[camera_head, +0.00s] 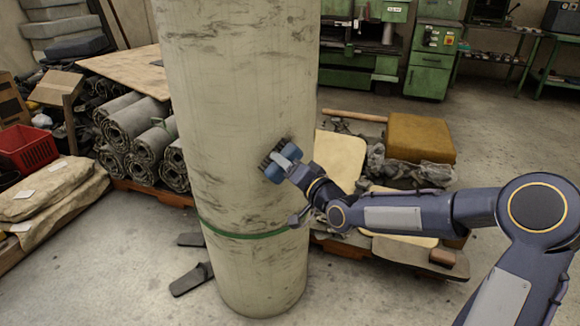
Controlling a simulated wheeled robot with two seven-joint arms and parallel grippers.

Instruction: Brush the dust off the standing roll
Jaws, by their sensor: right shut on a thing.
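The standing roll (235,120) is a tall, pale, upright cylinder in the middle of the camera_head view, with a green band (240,234) around its lower part. Dark dusty smudges and streaks mark its surface. Its top is out of the picture. My right gripper (298,170) is at the roll's right side, at about mid-height in the picture. It is shut on a blue brush (283,157) with dark bristles (268,158). The bristles face the roll and appear to be at its surface; I cannot tell whether they touch. My left gripper is not in view.
Several grey rolls (132,122) lie stacked on a low pallet behind to the left. A red crate (27,149) and tan sacks (50,190) are at far left. A brown block (420,138) lies on a pallet behind my right arm. Green machines (435,58) stand behind.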

